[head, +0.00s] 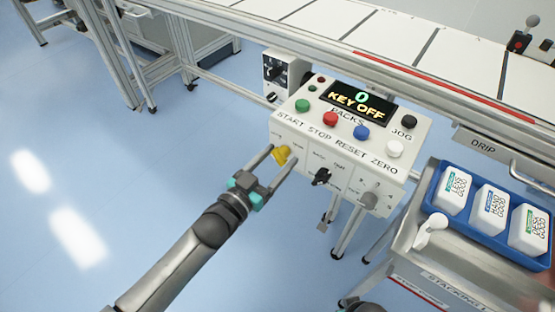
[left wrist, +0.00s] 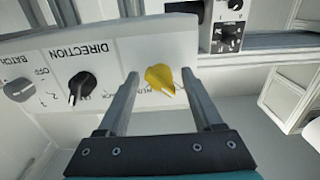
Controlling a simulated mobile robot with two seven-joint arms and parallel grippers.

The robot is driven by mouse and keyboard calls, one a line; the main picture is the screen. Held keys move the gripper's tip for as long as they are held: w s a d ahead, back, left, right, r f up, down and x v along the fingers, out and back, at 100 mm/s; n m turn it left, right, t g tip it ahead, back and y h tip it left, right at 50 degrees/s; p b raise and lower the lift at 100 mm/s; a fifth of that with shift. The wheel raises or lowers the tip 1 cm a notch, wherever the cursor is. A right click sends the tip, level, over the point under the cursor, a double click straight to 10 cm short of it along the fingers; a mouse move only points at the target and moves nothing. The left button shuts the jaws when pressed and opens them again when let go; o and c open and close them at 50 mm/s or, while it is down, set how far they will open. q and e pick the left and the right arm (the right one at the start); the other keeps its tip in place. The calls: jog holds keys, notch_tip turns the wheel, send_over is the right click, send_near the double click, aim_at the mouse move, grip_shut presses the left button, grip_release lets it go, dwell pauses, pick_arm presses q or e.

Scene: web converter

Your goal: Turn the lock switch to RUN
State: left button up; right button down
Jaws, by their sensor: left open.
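The control box (head: 335,165) has a front panel with a yellow knob (head: 281,155), a black knob (head: 321,177) and a grey knob (head: 369,200). The yellow knob, apparently the lock switch, also shows in the left wrist view (left wrist: 160,78); its lettering is partly hidden and I cannot read its setting. The display (head: 357,101) reads "0" and "KEY OFF". My left gripper (head: 283,154) is open, with its fingers reaching to either side of the yellow knob. In the left wrist view, gaps show between the knob and both fingers. My right gripper is not in view.
The black knob (left wrist: 82,88) labelled DIRECTION sits beside the left finger. Coloured buttons line the box's sloped top. A conveyor (head: 400,55) runs behind. A blue tray (head: 437,193) of white packs stands on a cart at right. Floor at left is clear.

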pick_arm(q)
jog(key=shift+w+d, duration=0.1)
grip_shut()
dwell(0.6)
jog(key=shift+f, duration=0.1)
